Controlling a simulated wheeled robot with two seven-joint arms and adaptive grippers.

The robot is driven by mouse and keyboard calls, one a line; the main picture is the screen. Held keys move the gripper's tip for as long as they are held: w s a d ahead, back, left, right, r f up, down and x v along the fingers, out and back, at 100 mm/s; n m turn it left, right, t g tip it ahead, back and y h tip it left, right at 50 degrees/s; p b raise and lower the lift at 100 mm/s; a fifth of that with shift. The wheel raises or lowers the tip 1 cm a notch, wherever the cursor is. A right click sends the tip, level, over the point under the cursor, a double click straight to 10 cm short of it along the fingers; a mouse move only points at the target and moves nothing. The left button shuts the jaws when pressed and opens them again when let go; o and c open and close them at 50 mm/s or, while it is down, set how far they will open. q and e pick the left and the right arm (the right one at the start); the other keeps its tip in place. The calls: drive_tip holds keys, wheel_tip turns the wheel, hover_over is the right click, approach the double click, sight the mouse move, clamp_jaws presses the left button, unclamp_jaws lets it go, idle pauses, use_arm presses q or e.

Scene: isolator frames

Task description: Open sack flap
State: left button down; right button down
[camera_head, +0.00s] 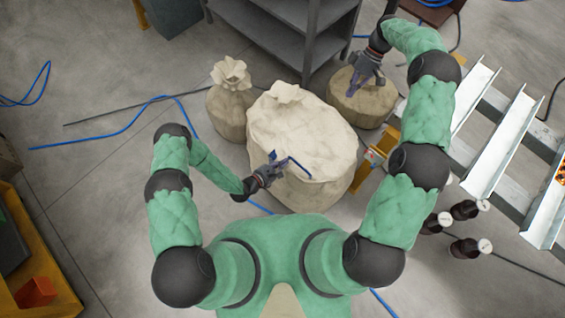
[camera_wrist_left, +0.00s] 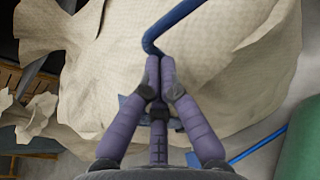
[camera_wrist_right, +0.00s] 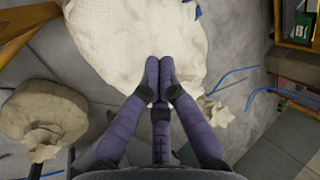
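A large cream sack (camera_head: 300,135) stands upright in the middle of the head view, with a gathered flap (camera_head: 285,92) at its far top edge. My left gripper (camera_head: 282,162) is at the sack's near side, its fingers together around a thin blue bent rod (camera_wrist_left: 178,24) that reaches over the cloth. Loose folded cloth (camera_wrist_left: 85,60) shows at upper left in the left wrist view. My right gripper (camera_head: 352,88) is over a shorter brown sack (camera_head: 365,102) to the right; its fingertips meet with nothing visible between them in the right wrist view (camera_wrist_right: 160,68).
A smaller tied sack (camera_head: 227,110) stands left of the large one. A grey shelf (camera_head: 285,35) is behind. White rails (camera_head: 500,140) and dark bottles (camera_head: 468,210) lie to the right. A blue cable (camera_head: 120,132) crosses the floor at left.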

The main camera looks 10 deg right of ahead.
use_arm(q)
drive_tip(key=shift+w+r, duration=0.1)
drive_tip(key=shift+r, duration=0.95)
use_arm(e)
drive_tip(key=c, duration=1.2)
unclamp_jaws()
drive_tip(key=shift+o, duration=0.2)
